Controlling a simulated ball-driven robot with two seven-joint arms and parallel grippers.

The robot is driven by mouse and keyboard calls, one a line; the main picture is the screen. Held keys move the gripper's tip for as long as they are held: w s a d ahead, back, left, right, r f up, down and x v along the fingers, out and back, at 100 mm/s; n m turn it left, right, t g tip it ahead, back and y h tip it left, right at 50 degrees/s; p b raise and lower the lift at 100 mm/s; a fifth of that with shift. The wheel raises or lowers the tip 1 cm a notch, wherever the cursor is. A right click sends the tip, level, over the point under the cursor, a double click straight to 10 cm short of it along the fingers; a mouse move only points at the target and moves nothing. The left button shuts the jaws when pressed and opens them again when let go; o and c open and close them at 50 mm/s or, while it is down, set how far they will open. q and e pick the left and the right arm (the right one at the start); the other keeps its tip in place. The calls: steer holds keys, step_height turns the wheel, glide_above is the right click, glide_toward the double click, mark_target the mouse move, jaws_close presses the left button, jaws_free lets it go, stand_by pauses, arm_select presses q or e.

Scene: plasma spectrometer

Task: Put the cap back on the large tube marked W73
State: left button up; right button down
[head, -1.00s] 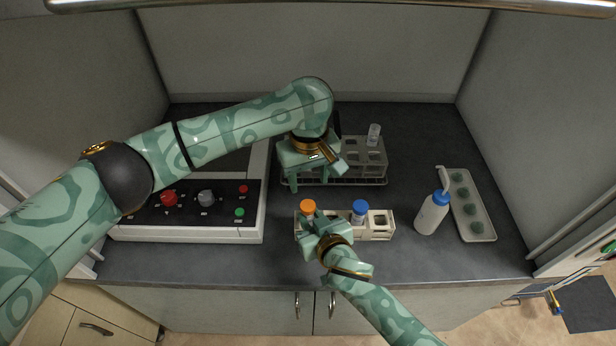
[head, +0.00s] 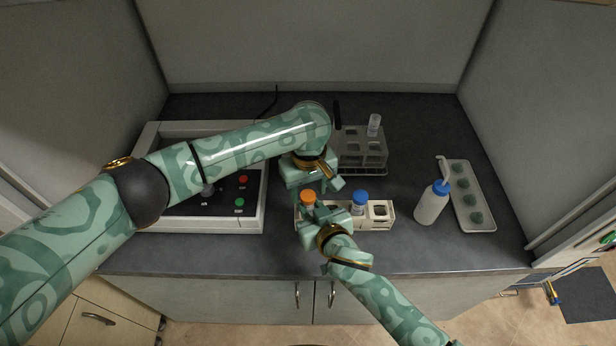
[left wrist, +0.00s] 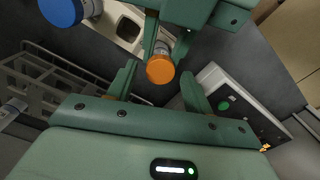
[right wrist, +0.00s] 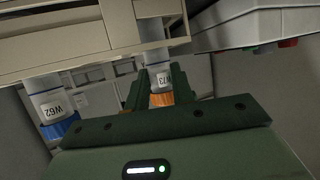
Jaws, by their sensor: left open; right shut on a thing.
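Tube W73 (right wrist: 160,78) stands upright in the front cream rack (head: 380,220). An orange cap (head: 308,197) sits at its mouth; how tightly cannot be told. The cap also shows in the left wrist view (left wrist: 160,69) and the right wrist view (right wrist: 161,98). My right gripper (head: 313,212) is shut on tube W73 just below the cap; it shows in the right wrist view (right wrist: 161,88). My left gripper (head: 308,187) is open just behind and above the cap. In the left wrist view its fingers (left wrist: 157,85) stand either side of the cap, apart from it.
A blue-capped tube W62 (head: 360,200) stands beside W73 in the rack. A grey wire rack (head: 365,158) with a clear tube (head: 374,124) is behind. A wash bottle (head: 431,203) and white tray (head: 487,213) stand right; a control panel (head: 250,215) is left.

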arm_select(q)
steer(key=shift+f, duration=0.5)
steer(key=c, duration=1.1)
steer(key=shift+o, duration=0.2)
steer(key=m, duration=0.3)
steer(key=shift+m, duration=0.3)
steer(key=o, duration=1.1)
steer(key=shift+c, duration=0.2)
steer(key=shift+r, duration=0.1)
